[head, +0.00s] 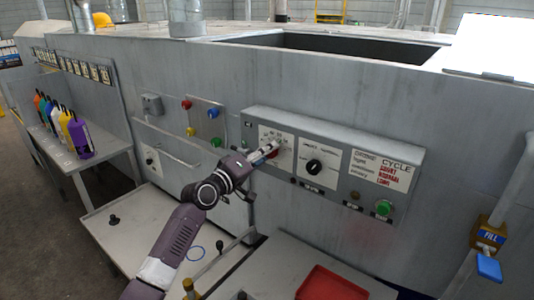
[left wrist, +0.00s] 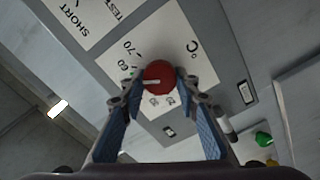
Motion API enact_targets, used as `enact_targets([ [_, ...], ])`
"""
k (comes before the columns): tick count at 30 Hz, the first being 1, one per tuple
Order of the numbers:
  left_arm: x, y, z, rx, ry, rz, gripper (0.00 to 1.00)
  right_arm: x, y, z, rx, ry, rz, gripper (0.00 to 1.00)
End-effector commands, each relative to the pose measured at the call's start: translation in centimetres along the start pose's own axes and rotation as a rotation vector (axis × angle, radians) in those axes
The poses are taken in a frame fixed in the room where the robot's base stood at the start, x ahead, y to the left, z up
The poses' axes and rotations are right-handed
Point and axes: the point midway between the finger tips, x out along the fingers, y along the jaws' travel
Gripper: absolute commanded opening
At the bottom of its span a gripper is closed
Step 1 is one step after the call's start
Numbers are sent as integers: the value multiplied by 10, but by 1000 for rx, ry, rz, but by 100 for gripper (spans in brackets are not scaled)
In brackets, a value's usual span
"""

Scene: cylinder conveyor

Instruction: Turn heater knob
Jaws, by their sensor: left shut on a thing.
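The heater knob is a round red knob with a white pointer line, and it shows in the left wrist view (left wrist: 159,77). It sits on a white temperature dial marked 60, 70 and °C. My left gripper (head: 272,150) reaches the control panel (head: 388,158) from the left in the head view. In the left wrist view its two blue-padded fingers (left wrist: 159,88) are closed on the knob's sides. In the head view the knob is mostly hidden by the fingers. My right gripper is in neither view.
A black knob (head: 314,166) is right of the dial, with a green button (head: 383,207) farther right. Coloured buttons (head: 213,142) are on a plate to the left. Several coloured bottles (head: 78,138) stand on a side table. A red tray (head: 331,284) lies below the panel.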

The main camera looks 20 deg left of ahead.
Motion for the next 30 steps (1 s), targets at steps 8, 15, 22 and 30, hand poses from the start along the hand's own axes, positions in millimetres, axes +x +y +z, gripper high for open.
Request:
enact_targets([
  [8, 0, -1, 1, 1, -1, -1, 47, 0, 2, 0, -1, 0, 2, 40],
  [15, 0, 0, 0, 1, 0, -1, 47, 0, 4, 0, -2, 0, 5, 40],
  [22, -19, -1, 1, 2, 0, -1, 47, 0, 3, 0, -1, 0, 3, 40],
  [30, -72, -2, 1, 4, -1, -4, 47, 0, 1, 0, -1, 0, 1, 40],
])
